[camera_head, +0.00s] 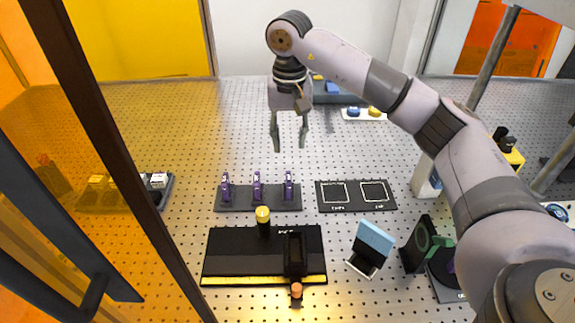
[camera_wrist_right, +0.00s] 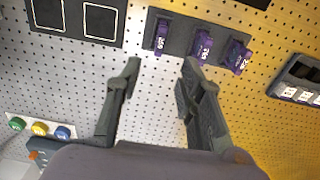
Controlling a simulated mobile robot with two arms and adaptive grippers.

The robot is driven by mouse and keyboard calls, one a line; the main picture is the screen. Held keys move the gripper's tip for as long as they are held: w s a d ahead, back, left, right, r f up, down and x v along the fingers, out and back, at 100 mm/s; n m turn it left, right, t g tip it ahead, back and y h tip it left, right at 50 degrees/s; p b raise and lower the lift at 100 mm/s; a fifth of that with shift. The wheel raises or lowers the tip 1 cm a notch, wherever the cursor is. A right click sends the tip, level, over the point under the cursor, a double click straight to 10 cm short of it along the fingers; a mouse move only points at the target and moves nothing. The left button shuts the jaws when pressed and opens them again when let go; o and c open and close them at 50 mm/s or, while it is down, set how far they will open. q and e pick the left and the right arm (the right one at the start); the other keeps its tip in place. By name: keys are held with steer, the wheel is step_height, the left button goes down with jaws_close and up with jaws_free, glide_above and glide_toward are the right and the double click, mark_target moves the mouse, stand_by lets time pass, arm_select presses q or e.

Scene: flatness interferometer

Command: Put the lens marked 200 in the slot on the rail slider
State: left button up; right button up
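Three purple lens holders stand in a row on a dark rack (camera_head: 240,207): left (camera_head: 225,187), middle (camera_head: 257,186) and right (camera_head: 289,187). In the right wrist view they show as well, the head view's right one nearest the fingers (camera_wrist_right: 162,37). Their white marks are too small to tell which reads 200. A black base (camera_head: 232,262) with a yellow front edge carries a dark upright block (camera_head: 295,255), seemingly the slider; its slot is not clear. My right gripper (camera_head: 289,143) is open and empty, above the board behind the rack. It also shows in the wrist view (camera_wrist_right: 160,76). My left gripper is out of view.
A dark mat with two outlined squares (camera_head: 356,208) lies right of the rack. A blue tilted panel (camera_head: 373,240) and a green-ringed black stand (camera_head: 420,243) are at the front right. A yellow-topped post (camera_head: 263,215) rises behind the base. An amber door frame (camera_head: 120,140) borders the left.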

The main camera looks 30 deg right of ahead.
mark_target(289, 177)
step_height(289, 177, down, 8)
steer(key=shift+w+f+p, duration=0.1)
steer(key=shift+f+p, duration=0.15)
steer(key=shift+p, duration=0.9)
step_height(289, 177, down, 4)
steer(key=shift+r+p, duration=0.25)
steer(key=shift+p, duration=0.2)
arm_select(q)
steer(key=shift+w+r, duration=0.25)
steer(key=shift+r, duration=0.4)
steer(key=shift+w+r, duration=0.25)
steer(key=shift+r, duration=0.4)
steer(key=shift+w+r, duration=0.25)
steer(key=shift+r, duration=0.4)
arm_select(e)
steer(key=shift+f, duration=0.55)
steer(key=shift+c, duration=0.5)
jaws_close()
steer(key=shift+r, duration=0.15)
steer(key=shift+r+p, duration=1.25)
steer(key=shift+r, duration=1.7)
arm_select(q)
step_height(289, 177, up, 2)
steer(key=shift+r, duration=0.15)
